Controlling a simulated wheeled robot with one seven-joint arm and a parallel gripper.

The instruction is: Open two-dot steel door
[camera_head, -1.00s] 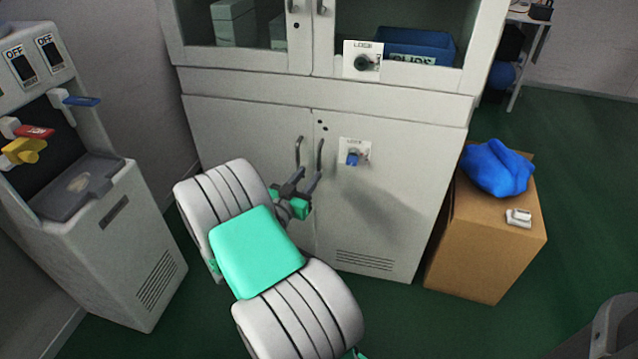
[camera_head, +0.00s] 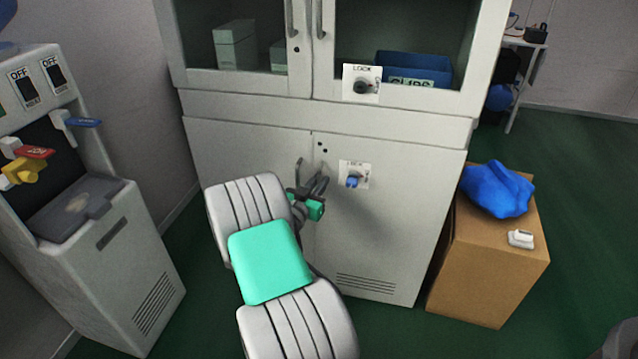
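The two-dot steel door (camera_head: 375,240) is the lower right door of the grey cabinet. Two dark dots (camera_head: 322,147) mark its upper left corner. It looks closed and flush with the door beside it. A LOCK plate with a blue knob (camera_head: 352,181) sits right of the dots. My gripper (camera_head: 320,184) is at the door's upper left edge, over the place of its upright handle, which it largely hides. The fingers look close together, but whether they are shut on the handle cannot be made out.
The lower left door (camera_head: 240,155) has its own handle (camera_head: 299,170). Glass doors are above, with another LOCK knob (camera_head: 362,87). A water dispenser (camera_head: 110,255) stands left. A cardboard box (camera_head: 485,265) with a blue cloth-like item (camera_head: 497,190) stands right. Green floor is open at the right.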

